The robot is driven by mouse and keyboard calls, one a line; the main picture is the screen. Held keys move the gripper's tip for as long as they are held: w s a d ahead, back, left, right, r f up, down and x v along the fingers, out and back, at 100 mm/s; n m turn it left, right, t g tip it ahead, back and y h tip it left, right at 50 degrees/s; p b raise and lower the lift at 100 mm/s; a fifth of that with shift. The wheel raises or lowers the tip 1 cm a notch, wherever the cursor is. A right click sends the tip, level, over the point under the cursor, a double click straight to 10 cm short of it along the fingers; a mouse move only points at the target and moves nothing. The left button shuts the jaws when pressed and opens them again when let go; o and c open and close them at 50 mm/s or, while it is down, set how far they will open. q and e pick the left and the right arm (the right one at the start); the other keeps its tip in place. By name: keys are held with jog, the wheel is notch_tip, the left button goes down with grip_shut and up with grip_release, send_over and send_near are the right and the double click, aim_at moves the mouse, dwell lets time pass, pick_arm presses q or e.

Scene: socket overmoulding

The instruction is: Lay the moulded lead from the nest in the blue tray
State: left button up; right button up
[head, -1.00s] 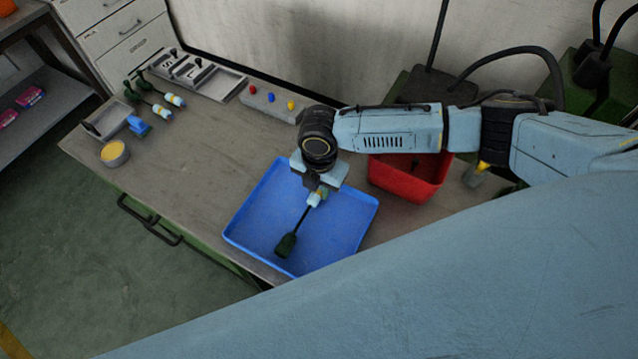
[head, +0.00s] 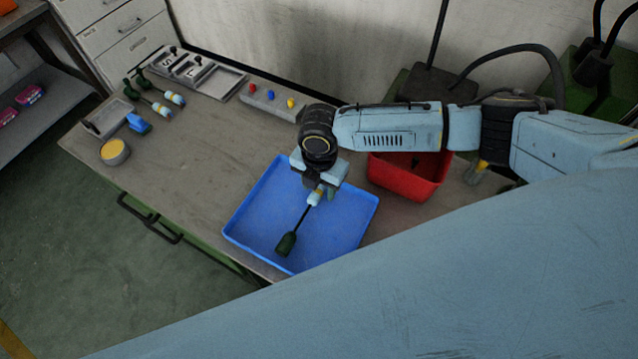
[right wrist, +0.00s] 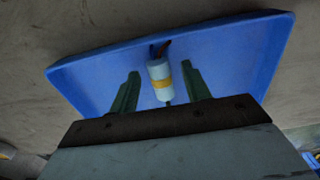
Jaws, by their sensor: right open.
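The moulded lead (head: 287,243) lies in the blue tray (head: 345,243), its dark green end toward the front and its light blue end with a yellow band toward my right gripper (head: 318,192). In the right wrist view the banded end (right wrist: 161,82) sits between the two green fingers (right wrist: 160,92), with a gap on both sides. The right gripper is open just above the lead, inside the tray's outline. The nest cannot be told for certain among the grey fixtures at the back left. My left gripper is not in view.
A red bin (head: 410,175) stands right of the tray. Two similar leads (head: 160,100), a blue clamp-like piece (head: 138,124) and a yellow-topped round tin (head: 115,152) lie at the left. A grey block with coloured knobs (head: 270,101) stands behind. The table's middle left is clear.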

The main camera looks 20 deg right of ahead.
notch_tip(320, 180, up, 13)
jog(key=p, duration=0.1)
jog(key=shift+r, duration=0.2)
dwell(0.6)
